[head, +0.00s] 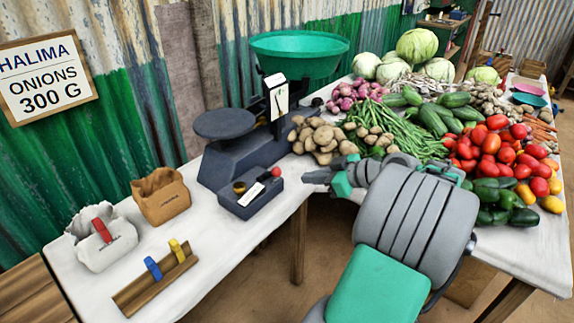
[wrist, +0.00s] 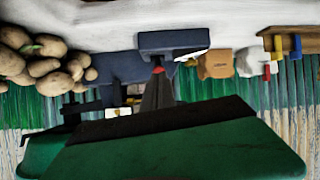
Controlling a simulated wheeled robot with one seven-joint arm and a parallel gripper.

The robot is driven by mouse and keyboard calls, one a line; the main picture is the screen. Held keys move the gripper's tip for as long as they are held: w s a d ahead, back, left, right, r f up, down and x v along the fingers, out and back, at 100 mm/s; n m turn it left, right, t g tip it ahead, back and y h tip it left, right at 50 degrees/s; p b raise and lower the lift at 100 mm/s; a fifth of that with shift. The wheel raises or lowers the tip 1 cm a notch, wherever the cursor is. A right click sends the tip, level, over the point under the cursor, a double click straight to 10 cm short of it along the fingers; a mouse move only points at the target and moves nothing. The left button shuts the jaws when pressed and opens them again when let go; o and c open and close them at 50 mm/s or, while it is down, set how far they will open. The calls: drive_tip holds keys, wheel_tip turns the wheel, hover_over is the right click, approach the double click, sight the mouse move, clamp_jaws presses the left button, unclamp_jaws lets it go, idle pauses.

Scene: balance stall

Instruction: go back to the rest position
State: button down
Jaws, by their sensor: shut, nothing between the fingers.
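My gripper (head: 312,177) is at the end of my grey and green arm, held out over the table's front edge, pointing left. Its fingers are shut and empty. In the wrist view the closed fingers (wrist: 157,88) show as a narrow grey wedge. The tips overlap the dark weight box (wrist: 172,42) in that view, but in the head view the gripper is apart from it, to its right.
The dark scale (head: 228,158) with a green pan (head: 300,62) stands behind the weight box (head: 240,203). Potatoes (head: 322,135) and vegetables lie near my arm. A brown bag (head: 160,197), white bag (head: 108,250) and clip rail (head: 155,285) are left. The floor in front is clear.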

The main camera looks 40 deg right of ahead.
drive_tip(key=w+a+r+m+g+h+p, duration=0.1)
drive_tip(key=a+r+g+p, duration=0.3)
drive_tip(key=a, duration=0.5)
drive_tip(key=w+a+r+m+g+p, duration=0.1)
drive_tip(key=w+a+r+p, duration=0.1)
drive_tip(key=a+p, duration=0.55)
drive_tip(key=s+a+r+m+g+h+p, duration=0.3)
drive_tip(key=s+a+p, duration=0.3)
drive_tip(key=s+a, duration=0.6)
drive_tip(key=shift+s+r+m+p, duration=0.3)
drive_tip(key=shift+s+r, duration=0.35)
drive_tip(key=shift+r, duration=0.2)
drive_tip(key=shift+d, duration=0.1)
